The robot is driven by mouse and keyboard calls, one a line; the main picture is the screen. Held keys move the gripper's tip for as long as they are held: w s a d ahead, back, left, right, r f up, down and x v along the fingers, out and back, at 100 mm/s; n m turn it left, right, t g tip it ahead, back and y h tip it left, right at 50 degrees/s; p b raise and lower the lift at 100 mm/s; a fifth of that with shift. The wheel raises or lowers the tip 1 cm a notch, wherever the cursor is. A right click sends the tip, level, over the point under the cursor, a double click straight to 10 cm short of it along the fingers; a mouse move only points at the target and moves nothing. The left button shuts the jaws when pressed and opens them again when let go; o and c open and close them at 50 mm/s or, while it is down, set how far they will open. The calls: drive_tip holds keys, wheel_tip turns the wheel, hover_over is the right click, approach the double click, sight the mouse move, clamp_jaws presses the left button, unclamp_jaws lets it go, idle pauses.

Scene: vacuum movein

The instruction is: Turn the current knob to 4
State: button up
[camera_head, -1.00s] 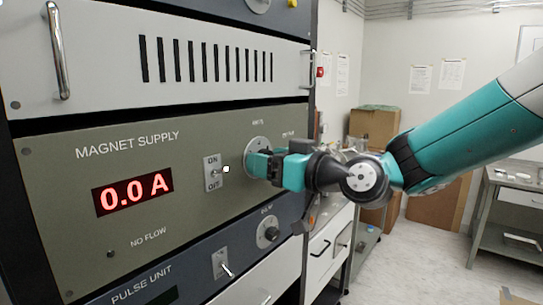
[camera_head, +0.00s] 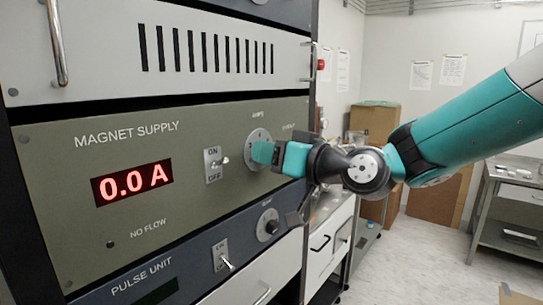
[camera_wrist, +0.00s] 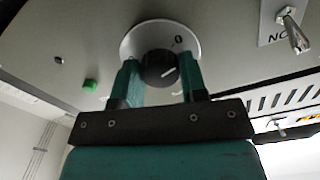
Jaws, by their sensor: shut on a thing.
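The black current knob (camera_wrist: 157,68) sits on a pale round dial plate in the wrist view, with a white pointer line on its face. A "0" mark shows on the plate just above and right of it; other marks are hidden or unreadable. My gripper (camera_wrist: 159,74) has its two teal fingers on either side of the knob, shut on it. In the head view my gripper (camera_head: 264,152) reaches the dial plate (camera_head: 256,139) from the right and hides the knob. The magnet supply panel's red display (camera_head: 132,183) reads 0.0 A.
An ON/OFF toggle switch (camera_head: 224,161) stands left of the dial. A green button (camera_wrist: 90,85) is near the dial in the wrist view. Below is the pulse unit with its own knob (camera_head: 268,225) and toggle (camera_head: 226,262). Drawers and cardboard boxes stand to the right.

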drive_tip(key=m+p, duration=0.6)
drive_tip(key=m, duration=1.5)
drive_tip(key=shift+m+p, duration=0.3)
drive_tip(key=shift+p, duration=0.05)
idle(0.3)
drive_tip(key=o, duration=0.9)
drive_tip(key=shift+d, duration=0.1)
